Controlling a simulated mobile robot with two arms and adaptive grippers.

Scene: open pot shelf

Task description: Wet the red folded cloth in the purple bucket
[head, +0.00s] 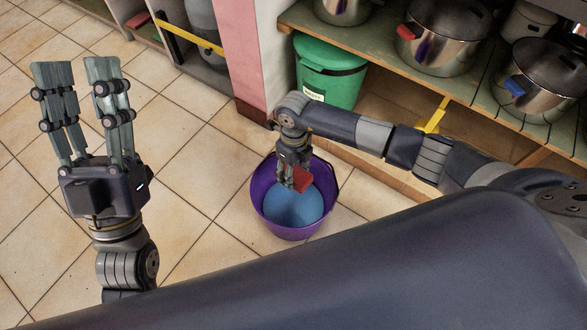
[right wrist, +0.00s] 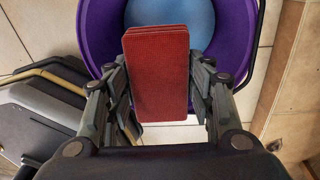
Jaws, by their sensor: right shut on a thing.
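The red folded cloth (right wrist: 158,75) is held between the fingers of my right gripper (right wrist: 160,85), which is shut on it. In the head view the cloth (head: 301,180) shows just below my right gripper (head: 293,180), over the purple bucket (head: 260,212). The bucket stands on the floor with blue water (head: 293,208) inside. In the right wrist view the bucket (right wrist: 240,35) lies beyond the cloth. I cannot tell whether the cloth touches the water. My left gripper (head: 82,105) is raised at the left, open and empty, its fingers apart.
A green lidded bin (head: 330,75) stands behind the bucket, under a wooden shelf (head: 395,78). Steel pots (head: 445,40) stand on the shelf. A pink and white wall end (head: 245,50) rises at the back. Tiled floor (head: 190,200) left of the bucket is clear.

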